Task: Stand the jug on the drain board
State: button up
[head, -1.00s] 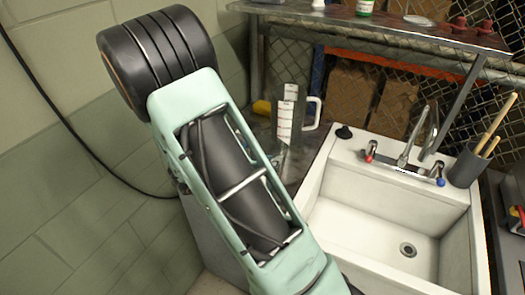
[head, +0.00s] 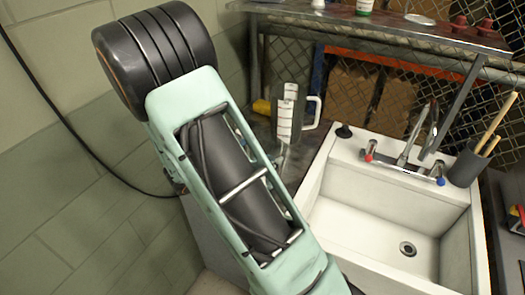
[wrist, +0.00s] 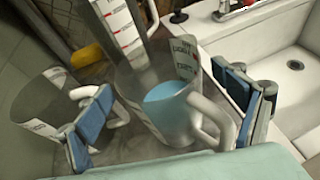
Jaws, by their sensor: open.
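In the wrist view, a clear jug with blue liquid (wrist: 168,112) stands upright between the blue pads of my open gripper (wrist: 165,85). Its pale handle is on the right, near the right pad, and I cannot tell whether either pad touches it. A second clear jug (wrist: 40,100) stands to the left, partly behind the left finger. A tall jug with a marked scale (wrist: 122,28) stands behind; in the head view a tall jug with a white handle (head: 312,112) shows beside my arm. My gripper is hidden there. I cannot tell which surface is the drain board.
A white sink (head: 375,220) with a tap (head: 410,135) lies to the right. A dark cup with wooden sticks (head: 467,165) stands at its back right corner. A metal shelf (head: 400,30) runs above the back. A wall is on the left, and a yellow object (wrist: 88,55) lies behind the jugs.

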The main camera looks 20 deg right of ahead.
jog(key=v, duration=1.1)
